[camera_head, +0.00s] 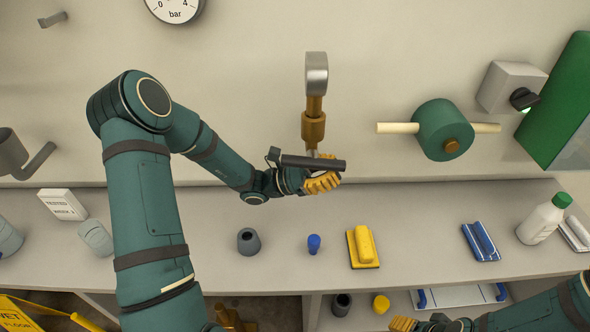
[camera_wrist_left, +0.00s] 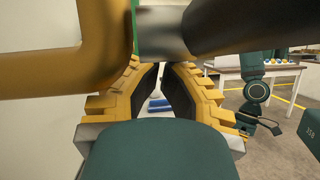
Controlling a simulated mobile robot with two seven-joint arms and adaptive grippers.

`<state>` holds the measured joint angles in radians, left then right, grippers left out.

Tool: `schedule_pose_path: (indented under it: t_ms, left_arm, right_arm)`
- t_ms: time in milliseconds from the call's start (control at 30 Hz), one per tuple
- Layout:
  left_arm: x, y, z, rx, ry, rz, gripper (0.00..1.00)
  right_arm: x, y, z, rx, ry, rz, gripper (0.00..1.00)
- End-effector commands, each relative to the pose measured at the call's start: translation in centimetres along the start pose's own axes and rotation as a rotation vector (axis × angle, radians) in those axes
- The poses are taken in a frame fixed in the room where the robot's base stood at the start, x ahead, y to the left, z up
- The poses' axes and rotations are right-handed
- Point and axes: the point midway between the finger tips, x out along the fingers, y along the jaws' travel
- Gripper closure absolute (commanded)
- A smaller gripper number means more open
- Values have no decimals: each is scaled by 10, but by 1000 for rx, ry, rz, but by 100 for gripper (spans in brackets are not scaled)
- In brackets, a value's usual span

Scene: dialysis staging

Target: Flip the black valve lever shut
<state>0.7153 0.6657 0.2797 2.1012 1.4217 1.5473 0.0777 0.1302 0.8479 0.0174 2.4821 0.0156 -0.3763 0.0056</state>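The black valve lever (camera_head: 312,162) lies roughly level across the foot of a brass valve (camera_head: 313,130) on the wall. In the left wrist view the lever (camera_wrist_left: 235,25) is a thick dark bar crossing the top right, beside a grey metal piece and brass pipe (camera_wrist_left: 50,75). My left gripper (camera_head: 322,184) is just below the lever in the head view; contact cannot be told. In the left wrist view its yellow fingers (camera_wrist_left: 161,72) have a narrow gap, with nothing held between them. My right gripper (camera_head: 403,324) shows only partly at the bottom edge, its opening unclear.
A green wheel with a pale bar (camera_head: 443,130) and a grey box with a black knob (camera_head: 511,86) are on the wall to the right. The shelf (camera_head: 420,215) below holds a grey cup (camera_head: 248,241), a blue piece (camera_head: 314,244), a yellow block (camera_head: 363,246) and a white bottle (camera_head: 543,220).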

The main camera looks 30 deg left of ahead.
Motion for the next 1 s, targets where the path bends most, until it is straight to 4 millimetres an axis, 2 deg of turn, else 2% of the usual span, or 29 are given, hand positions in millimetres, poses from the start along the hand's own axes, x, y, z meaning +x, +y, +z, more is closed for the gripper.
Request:
schedule_pose_path:
  t_ms: [800, 1000]
  left_arm:
    - [2, 0, 0, 0, 0, 0, 100]
    - [-6, -1, -18, -2, 0, -1, 100]
  right_arm:
    - [-4, -1, 0, 0, 0, -1, 40]
    - [9, 3, 1, 0, -1, 1, 40]
